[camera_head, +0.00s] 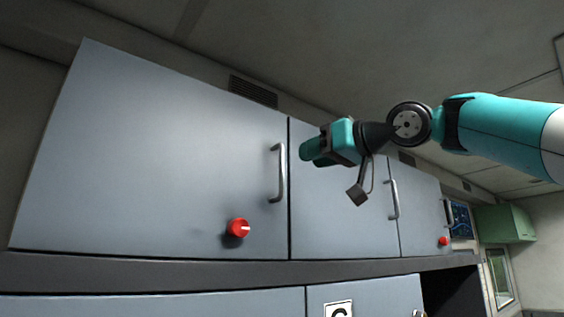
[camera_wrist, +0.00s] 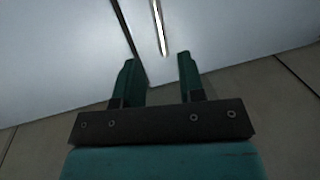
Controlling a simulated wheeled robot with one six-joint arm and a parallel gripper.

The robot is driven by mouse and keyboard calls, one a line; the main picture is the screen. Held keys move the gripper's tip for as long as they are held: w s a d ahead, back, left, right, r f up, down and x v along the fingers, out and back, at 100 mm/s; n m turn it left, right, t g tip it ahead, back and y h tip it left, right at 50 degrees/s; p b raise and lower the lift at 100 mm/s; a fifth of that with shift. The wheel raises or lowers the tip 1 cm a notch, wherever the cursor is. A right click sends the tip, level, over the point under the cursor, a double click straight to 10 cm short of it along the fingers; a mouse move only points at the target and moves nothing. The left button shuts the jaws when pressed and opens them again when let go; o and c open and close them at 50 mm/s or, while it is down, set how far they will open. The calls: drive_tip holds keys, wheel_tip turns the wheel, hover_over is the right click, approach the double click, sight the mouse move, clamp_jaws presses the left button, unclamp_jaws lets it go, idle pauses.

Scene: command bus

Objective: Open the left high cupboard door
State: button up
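The left high cupboard door (camera_head: 150,150) is a large grey-blue panel and looks shut. Its vertical metal bar handle (camera_head: 278,172) is near its right edge, with a red knob (camera_head: 238,228) lower to the left. My gripper (camera_head: 312,149) shows to the right of this handle in the head view. In the wrist view my gripper (camera_wrist: 156,60) has its two teal fingers spread and empty. A bar handle (camera_wrist: 158,27) shows beyond the fingertips, between their lines, beside a dark door seam (camera_wrist: 125,28). The fingers do not appear to touch it.
A middle door (camera_head: 340,215) and its handle (camera_head: 394,200) are to the right, partly behind my gripper. Another red knob (camera_head: 443,241) is farther right. The ceiling (camera_head: 330,50) is close above the cupboards. Lower cupboards (camera_head: 160,305) are below a dark ledge (camera_head: 150,272).

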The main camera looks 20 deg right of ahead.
sight(283, 164)
drive_tip(key=p+x, duration=0.2)
drive_tip(key=x, duration=0.6)
drive_tip(key=shift+p, duration=0.3)
drive_tip(key=shift+w+a+f, duration=0.1)
drive_tip(key=shift+w+a, duration=0.15)
drive_tip(key=shift+w, duration=0.2)
clamp_jaws()
